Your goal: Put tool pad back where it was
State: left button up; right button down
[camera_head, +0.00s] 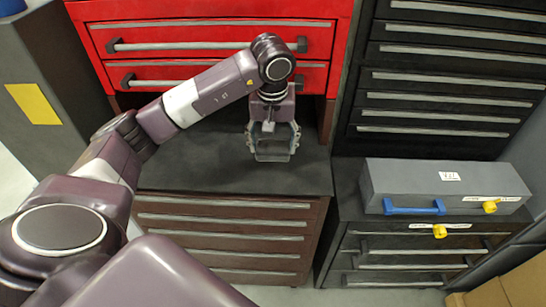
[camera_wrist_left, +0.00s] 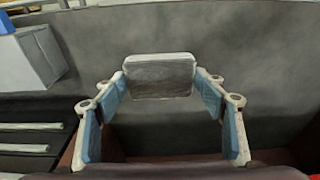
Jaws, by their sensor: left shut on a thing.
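My left gripper (camera_head: 272,150) reaches down from the arm over the dark worktop, near its right side and close to the red drawers. In the left wrist view its two fingers (camera_wrist_left: 161,82) are spread wide, with light blue inner pads, and hold a grey rectangular block between their tips. This block, which looks like the tool pad (camera_wrist_left: 160,76), lies crosswise with its broad face toward the camera. Whether it touches the worktop (camera_head: 200,165) or hangs just above it, I cannot tell. My right gripper does not show.
Red drawers (camera_head: 210,40) rise behind the worktop. A grey case (camera_head: 415,182) with a blue handle and yellow latches stands on the lower black cabinet at the right. Black drawers (camera_head: 440,100) stand behind it. The worktop left of the gripper is clear.

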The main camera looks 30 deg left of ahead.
pick_arm(q)
notch_tip(320, 180, down, 6)
jog(key=shift+r+p, duration=0.15)
jog(key=shift+p, duration=0.45)
jog(key=shift+f+b, duration=0.3)
jog(key=o, duration=1.1)
jog(key=shift+r, duration=0.15)
